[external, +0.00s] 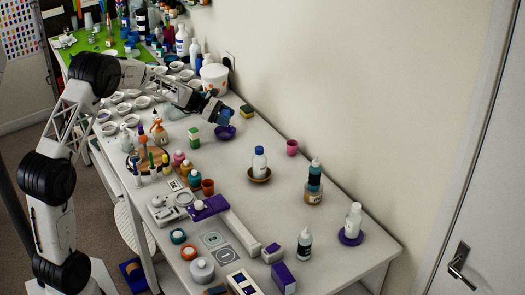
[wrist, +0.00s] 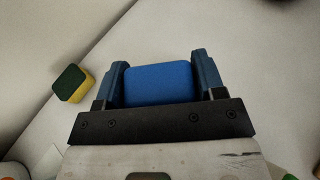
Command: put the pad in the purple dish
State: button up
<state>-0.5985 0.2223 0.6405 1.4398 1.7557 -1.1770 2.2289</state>
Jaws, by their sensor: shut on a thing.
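The blue pad (wrist: 158,84) is held between the two fingers of my gripper (wrist: 157,80). In the external view, my gripper (external: 226,117) is at the far part of the table, pointing down. The purple dish (external: 226,133) lies on the table just below the gripper. The gap between pad and dish is too small to judge. The dish does not show in the wrist view.
A green and yellow sponge (external: 246,111) lies right of the dish; it also shows in the wrist view (wrist: 72,84). A green and white box (external: 194,138) stands to the left. A white bucket (external: 214,78) stands behind. The table right of the dish is mostly clear.

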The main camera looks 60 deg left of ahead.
aim_at(227, 135)
jog(key=shift+f, duration=1.9)
jog(key=shift+f, duration=0.7)
jog(key=o, duration=0.8)
jog(key=shift+f, duration=0.1)
jog(key=shift+c, duration=0.2)
jog(key=shift+o, duration=0.4)
jog(key=shift+s+f, duration=0.1)
jog(key=shift+d, duration=0.1)
jog(key=shift+o, duration=0.4)
jog(key=shift+r, duration=0.55)
jog(key=v, duration=1.2)
jog(key=shift+r, duration=0.4)
